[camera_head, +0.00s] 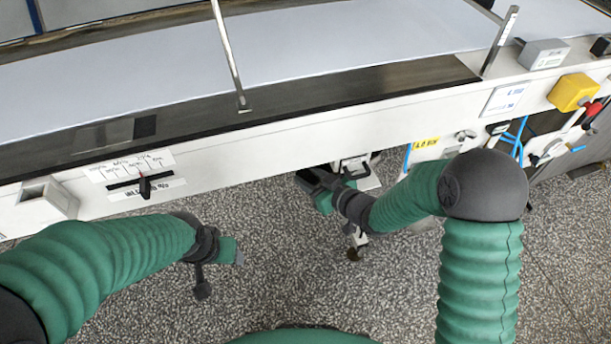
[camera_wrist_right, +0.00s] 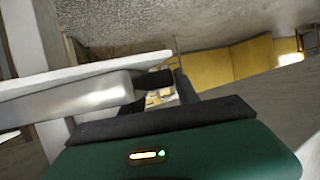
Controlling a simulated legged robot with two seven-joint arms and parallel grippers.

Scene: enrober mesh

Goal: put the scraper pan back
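A pale metal piece with a black loop handle (camera_head: 357,166) shows under the machine's front edge in the head view; I cannot tell for sure that it is the scraper pan. My right gripper (camera_head: 312,180) is just left of this handle, with its tips partly hidden under the machine edge. In the right wrist view, the dark fingers (camera_wrist_right: 167,85) are close to the end of a pale metal bar (camera_wrist_right: 70,98). A gap shows between the fingers, but whether they grip anything is unclear. My left gripper (camera_head: 240,258) hangs low over the floor, away from the machine, with no object visible in it.
The white machine front (camera_head: 290,150) runs across the view, with a pale belt (camera_head: 320,40) above it. A slider panel (camera_head: 140,185) is at left. The speckled floor (camera_head: 290,280) is clear in front.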

